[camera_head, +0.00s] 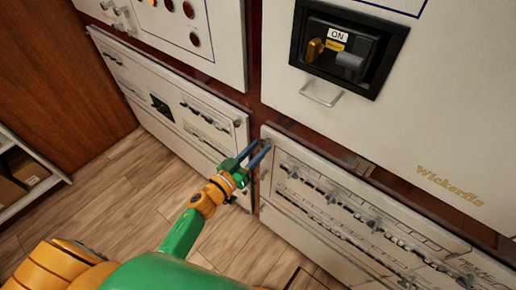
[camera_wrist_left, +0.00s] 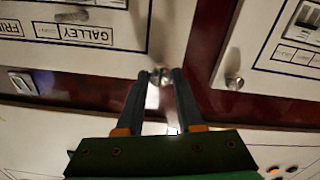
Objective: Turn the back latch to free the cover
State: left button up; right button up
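My left gripper (camera_head: 260,153) reaches in from the lower left, its two dark fingers at the corner of the lower right panel cover (camera_head: 345,205). In the left wrist view the fingers (camera_wrist_left: 160,74) are apart, with a small metal latch (camera_wrist_left: 160,76) showing between their tips. I cannot tell whether either finger touches it. The fingers hide most of this latch in the head view. A second metal knob (camera_wrist_left: 234,82) shows on the neighbouring white panel in the left wrist view. My right gripper is not in view.
The lower left panel (camera_head: 165,95) stands beside a dark red gap. Above right is a black switch recess (camera_head: 348,48) marked ON, with a metal handle (camera_head: 321,91) below it. Wooden floor (camera_head: 125,185) is open at the left, by a white shelf (camera_head: 30,180).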

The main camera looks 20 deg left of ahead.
pick_arm(q)
grip_shut()
jog(key=m, duration=0.4)
jog(key=shift+m, duration=0.4)
jog(key=m, duration=0.3)
jog(key=shift+m, duration=0.3)
jog(key=m+b, duration=0.1)
jog(key=m, duration=0.4)
jog(key=shift+m+b, duration=0.55)
jog(key=shift+m, duration=1.75)
jog(key=o, duration=0.7)
grip_release()
